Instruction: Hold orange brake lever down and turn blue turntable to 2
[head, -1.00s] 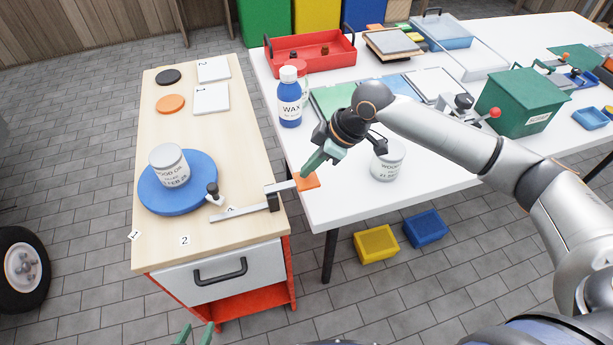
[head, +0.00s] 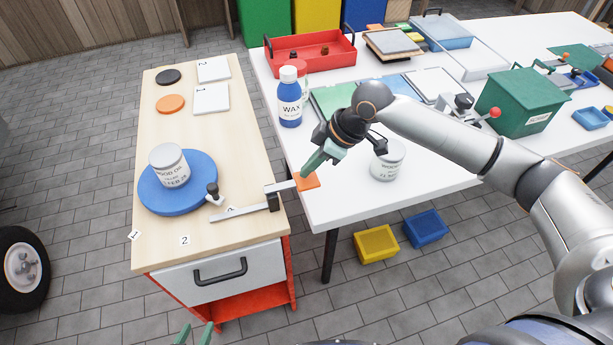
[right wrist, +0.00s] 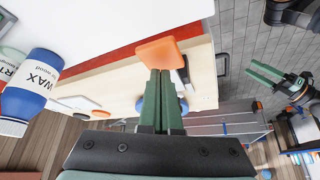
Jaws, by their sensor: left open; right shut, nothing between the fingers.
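The blue turntable (head: 203,172) lies on the wooden cabinet top, with a white can (head: 170,166) standing on it. Its black knob (head: 212,189) is on the front right rim, with a pale pointer beside it. The brake lever is a grey bar on a dark pivot (head: 272,198), with an orange pad (head: 308,182) past the cabinet's right edge. My right gripper (head: 308,172) is shut and empty, its tips at the pad; the pad (right wrist: 159,53) also shows at the tips in the right wrist view. My left gripper (head: 194,336) is open at the bottom edge, away from the turntable.
Label 1 (head: 135,235) and label 2 (head: 185,240) are on the front of the top; a third is partly hidden by the bar. A blue WAX bottle (head: 290,100) and another can (head: 387,161) stand on the white table near my right arm.

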